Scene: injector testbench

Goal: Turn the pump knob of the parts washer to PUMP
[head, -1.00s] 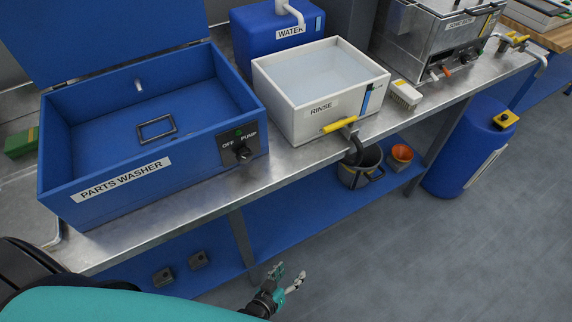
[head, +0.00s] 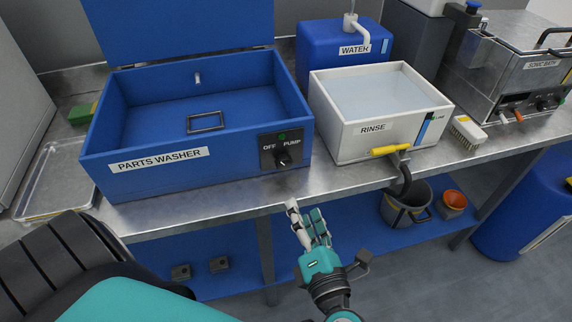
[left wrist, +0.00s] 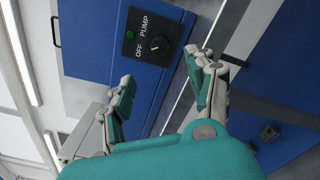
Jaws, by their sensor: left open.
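The parts washer (head: 190,176) is an open blue tub on the bench with its lid raised. Its dark panel at the front right carries the black pump knob (head: 282,157), between the words OFF and PUMP, with a green light above. The knob also shows in the left wrist view (left wrist: 159,46); I cannot tell for sure which word its pale mark faces. My left gripper (head: 306,212) is at the bench's front edge, below the knob and apart from it. In the left wrist view its fingers (left wrist: 161,80) are spread and empty, with the panel beyond them. My right gripper is out of view.
The white rinse tank (head: 368,142) stands right of the washer, with a yellow-handled tap (head: 389,150) sticking out in front. The metal bench's front edge (head: 232,213) runs just behind my gripper. A grey bucket (head: 402,208) is on the lower shelf. A metal tray (head: 48,190) lies left.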

